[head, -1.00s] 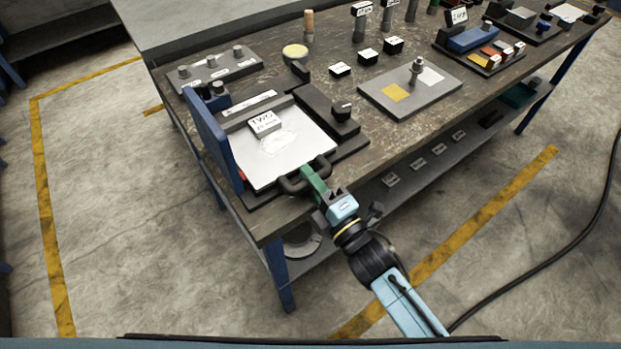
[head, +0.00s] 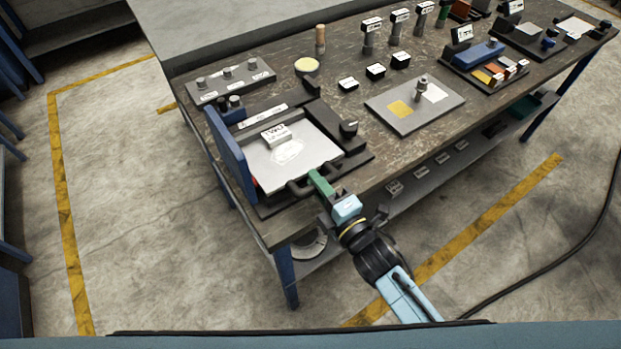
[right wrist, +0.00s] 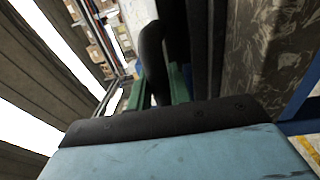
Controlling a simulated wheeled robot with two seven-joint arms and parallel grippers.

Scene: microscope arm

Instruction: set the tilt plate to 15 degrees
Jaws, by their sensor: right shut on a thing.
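The tilt plate (head: 312,150) is a light grey plate with a dark handle (head: 297,188) along its front edge. A white labelled block (head: 277,135) sits on it. A blue upright panel (head: 232,155) stands at its left side, and a black knob (head: 349,129) at its right. My right gripper (head: 320,182), with green fingers, is shut on the handle at the plate's front right corner. In the right wrist view the dark handle bar (right wrist: 152,55) stands between the green fingers (right wrist: 178,84). The plate's exact angle cannot be read. My left gripper is not in view.
A grey plate with a yellow square and a post (head: 415,105) lies to the right. Small black blocks (head: 376,71), a wooden peg (head: 320,40) and a grey bar with knobs (head: 231,82) stand behind. The bench's front edge runs beneath my right arm.

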